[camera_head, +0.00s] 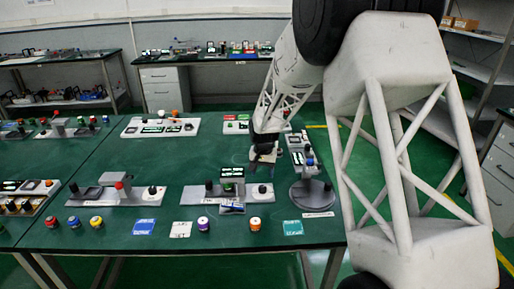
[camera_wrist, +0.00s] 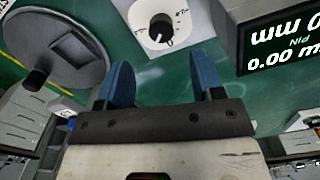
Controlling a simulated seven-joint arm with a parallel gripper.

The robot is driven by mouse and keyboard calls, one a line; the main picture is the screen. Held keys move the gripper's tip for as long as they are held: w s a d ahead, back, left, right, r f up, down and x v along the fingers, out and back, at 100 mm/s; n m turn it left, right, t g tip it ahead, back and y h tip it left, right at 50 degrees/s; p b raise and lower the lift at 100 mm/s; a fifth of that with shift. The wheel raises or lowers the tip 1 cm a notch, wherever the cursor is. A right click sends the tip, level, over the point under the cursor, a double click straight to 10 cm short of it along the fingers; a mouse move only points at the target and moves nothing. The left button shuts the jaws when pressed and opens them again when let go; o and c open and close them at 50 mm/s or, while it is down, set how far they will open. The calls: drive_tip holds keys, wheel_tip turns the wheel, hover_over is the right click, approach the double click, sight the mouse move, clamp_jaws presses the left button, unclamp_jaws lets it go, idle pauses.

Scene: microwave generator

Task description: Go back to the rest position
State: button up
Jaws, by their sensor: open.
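My gripper (camera_head: 263,160) hangs at the end of my white lattice arm, over the right part of the green table (camera_head: 160,225). In the wrist view my gripper (camera_wrist: 165,85) shows two blue fingers set apart with nothing between them. Beyond the fingers is a white panel with a black knob (camera_wrist: 161,27). A grey round stand (camera_wrist: 85,75) is at the left and a dark display with white digits (camera_wrist: 285,40) at the right. The gripper appears apart from these things.
A black-knobbed device (camera_head: 262,193) and the round stand (camera_head: 312,196) are near my gripper. Coloured round pieces, such as an orange one (camera_head: 255,224), and labels line the front edge. Other devices (camera_head: 160,127) stand farther back. Bare table lies between the rows.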

drive_tip(key=s+d+r+n+t, duration=0.1)
drive_tip(key=s+d+r, duration=0.3)
drive_tip(key=s+r, duration=0.6)
drive_tip(key=s+d+r, duration=0.3)
drive_tip(key=s+r, duration=0.6)
drive_tip(key=s, duration=0.3)
drive_tip(key=s+d+r, duration=0.1)
drive_tip(key=s+d, duration=0.1)
drive_tip(key=s, duration=1.1)
drive_tip(key=s+d+r+n+t, duration=0.1)
drive_tip(key=s+d, duration=0.1)
drive_tip(key=s, duration=1.2)
drive_tip(key=shift+d+r+n+t, duration=0.2)
drive_tip(key=shift+r+n+t, duration=0.1)
